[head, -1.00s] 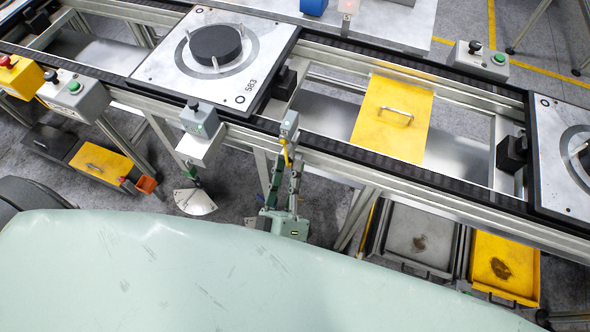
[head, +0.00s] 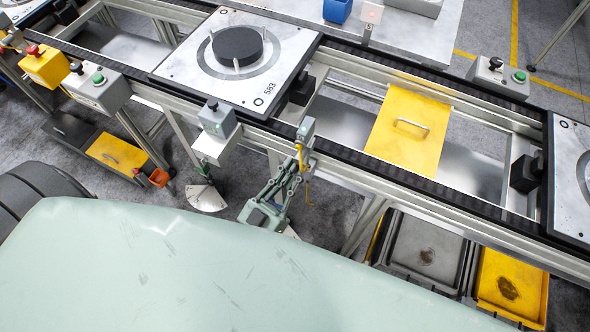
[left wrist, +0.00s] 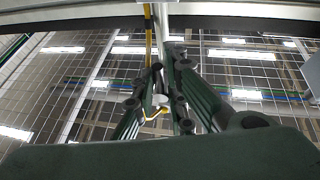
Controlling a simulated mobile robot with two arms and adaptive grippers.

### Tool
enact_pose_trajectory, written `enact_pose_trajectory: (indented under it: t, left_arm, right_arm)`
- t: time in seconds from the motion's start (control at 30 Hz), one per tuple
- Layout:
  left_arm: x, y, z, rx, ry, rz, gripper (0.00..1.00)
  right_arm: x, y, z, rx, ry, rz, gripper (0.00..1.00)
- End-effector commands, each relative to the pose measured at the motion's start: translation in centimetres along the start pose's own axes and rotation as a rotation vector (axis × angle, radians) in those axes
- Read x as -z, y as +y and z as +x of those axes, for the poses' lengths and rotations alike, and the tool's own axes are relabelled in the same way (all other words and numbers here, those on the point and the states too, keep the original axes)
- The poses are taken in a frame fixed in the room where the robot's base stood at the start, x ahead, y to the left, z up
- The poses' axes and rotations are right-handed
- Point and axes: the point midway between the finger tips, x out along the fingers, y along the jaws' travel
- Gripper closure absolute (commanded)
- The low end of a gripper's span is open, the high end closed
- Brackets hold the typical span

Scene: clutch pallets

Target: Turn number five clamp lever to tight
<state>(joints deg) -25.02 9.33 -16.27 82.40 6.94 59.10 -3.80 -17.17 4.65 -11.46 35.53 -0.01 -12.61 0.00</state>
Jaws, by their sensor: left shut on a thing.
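A thin yellow strip (head: 303,158) hangs under this box. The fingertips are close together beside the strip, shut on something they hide. In the left wrist view the fingers (left wrist: 166,68) narrow toward the top, and the yellow strip (left wrist: 148,45) runs down to them. I cannot make out a lever handle or its tight mark. A small label reading 5 (head: 367,28) is on the far side. My right gripper is not in view.
A pallet marked 583 (head: 180,65) and a yellow plate with a handle (head: 387,145) are on the conveyor. Trays (head: 425,250) lie below. My pale green body fills the front.

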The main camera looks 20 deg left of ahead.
Motion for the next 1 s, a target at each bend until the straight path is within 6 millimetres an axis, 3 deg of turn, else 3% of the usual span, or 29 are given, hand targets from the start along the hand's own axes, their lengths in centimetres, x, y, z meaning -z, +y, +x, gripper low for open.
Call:
enact_pose_trajectory:
  t: [0.57,0.6,0.73,1.0]
  left_arm:
    - [0.16,0.20,0.09,-0.021,-0.002,0.032,1.00]
    - [0.15,0.21,0.08,-0.021,-0.002,0.032,0.85]
    - [0.12,0.15,0.07,-0.019,-0.003,0.031,0.74]
    - [0.02,-0.01,-0.03,-0.016,-0.006,0.030,0.73]
  right_arm:
    - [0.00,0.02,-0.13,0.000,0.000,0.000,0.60]
    - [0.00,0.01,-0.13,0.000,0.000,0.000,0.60]
    - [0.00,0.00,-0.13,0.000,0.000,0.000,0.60]
    - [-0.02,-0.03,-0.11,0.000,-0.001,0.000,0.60]
